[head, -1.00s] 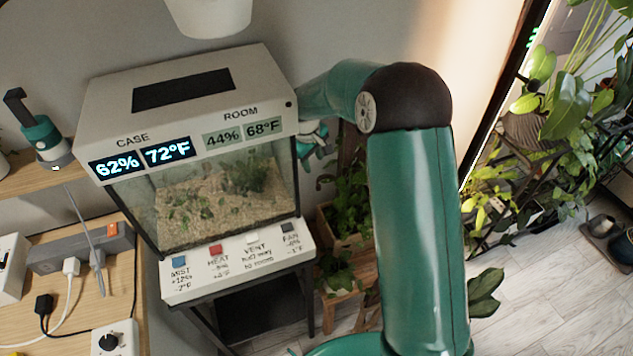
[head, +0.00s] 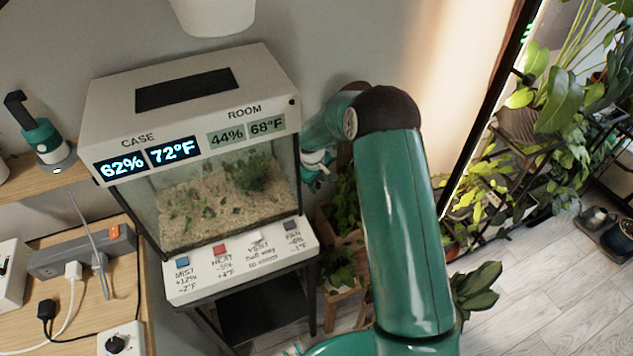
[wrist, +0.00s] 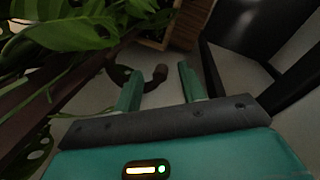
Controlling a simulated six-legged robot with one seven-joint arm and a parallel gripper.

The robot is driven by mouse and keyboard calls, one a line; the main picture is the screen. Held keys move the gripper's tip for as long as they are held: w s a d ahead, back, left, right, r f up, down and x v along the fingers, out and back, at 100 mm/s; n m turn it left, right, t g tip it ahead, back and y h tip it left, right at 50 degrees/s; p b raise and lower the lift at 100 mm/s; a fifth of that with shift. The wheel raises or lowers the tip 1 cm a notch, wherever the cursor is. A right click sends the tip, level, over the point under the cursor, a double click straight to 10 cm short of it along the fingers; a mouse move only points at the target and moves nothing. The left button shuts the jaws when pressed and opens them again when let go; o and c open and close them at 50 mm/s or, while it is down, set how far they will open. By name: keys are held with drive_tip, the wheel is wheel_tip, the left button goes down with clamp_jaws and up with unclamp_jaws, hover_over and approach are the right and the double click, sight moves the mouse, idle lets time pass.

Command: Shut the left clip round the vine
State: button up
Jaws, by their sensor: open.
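My gripper (wrist: 159,70) is open in the wrist view, its two green fingers apart with nothing held between them. A dark curved piece with a rounded brown end (wrist: 160,73) lies just beyond the fingertips; it may be a clip, but I cannot tell whether it is the left one or whether it is open. Broad green leaves (wrist: 75,33) hang at the upper left, and I cannot make out a vine stem inside the curved piece.
A wooden planter box (wrist: 155,25) is at the top of the wrist view, with dark stand legs (wrist: 235,60) on the right. A brown bar (wrist: 62,87) slants across the left. In the head view, potted plants (head: 345,205) crowd the space right of the case.

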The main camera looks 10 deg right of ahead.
drive_tip(key=shift+c, duration=0.4)
clamp_jaws()
drive_tip(key=s+d+n+y, duration=0.1)
drive_tip(key=d+n, duration=0.3)
drive_tip(key=n, duration=0.4)
drive_tip(key=s+d+n+y, duration=0.2)
drive_tip(key=s+d+n, duration=0.1)
drive_tip(key=n, duration=0.6)
drive_tip(key=shift+s+d, duration=0.4)
drive_tip(key=shift+s, duration=0.05)
drive_tip(key=shift+n, duration=0.3)
